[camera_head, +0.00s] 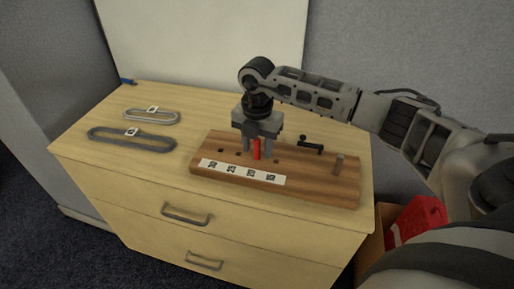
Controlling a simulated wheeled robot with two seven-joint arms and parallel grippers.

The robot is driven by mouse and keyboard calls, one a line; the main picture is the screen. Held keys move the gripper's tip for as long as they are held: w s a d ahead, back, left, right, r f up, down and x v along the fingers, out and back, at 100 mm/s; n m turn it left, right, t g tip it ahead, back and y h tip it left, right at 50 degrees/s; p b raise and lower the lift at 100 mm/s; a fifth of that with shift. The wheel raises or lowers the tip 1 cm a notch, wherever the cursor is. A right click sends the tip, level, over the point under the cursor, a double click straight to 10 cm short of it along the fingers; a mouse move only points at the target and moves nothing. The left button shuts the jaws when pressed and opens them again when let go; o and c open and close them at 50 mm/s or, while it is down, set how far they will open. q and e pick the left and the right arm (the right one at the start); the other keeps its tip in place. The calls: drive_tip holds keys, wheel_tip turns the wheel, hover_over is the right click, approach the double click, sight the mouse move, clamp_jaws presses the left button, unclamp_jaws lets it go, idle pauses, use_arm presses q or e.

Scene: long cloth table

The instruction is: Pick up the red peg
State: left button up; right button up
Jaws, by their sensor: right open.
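The red peg (257,149) stands upright in the wooden board (315,187), just behind the white label strip. My right gripper (256,147) points down over the board from above. Its fingers are open around the upper part of the red peg, one on each side. I cannot tell whether a finger touches it. My left gripper is not in view.
The board lies on a wooden cabinet top and has dark holes, a grey peg (339,163) and a black piece (311,145) behind it. Two oval loops (151,116) (132,139) lie at the left. A red object (416,217) sits in a box at the lower right.

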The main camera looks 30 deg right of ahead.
sight(257, 140)
drive_tip(key=shift+f, duration=0.4)
clamp_jaws()
drive_tip(key=shift+r, duration=0.15)
drive_tip(key=shift+r, duration=0.15)
drive_tip(key=r, duration=0.3)
drive_tip(key=shift+s+a+r, duration=0.1)
drive_tip(key=shift+s+a, duration=0.05)
drive_tip(key=shift+s, duration=0.05)
drive_tip(key=s+a+r+b, duration=0.1)
drive_tip(key=s+a+r, duration=0.5)
drive_tip(key=s+r, duration=0.3)
drive_tip(key=s, duration=0.3)
drive_tip(key=shift+r, duration=0.15)
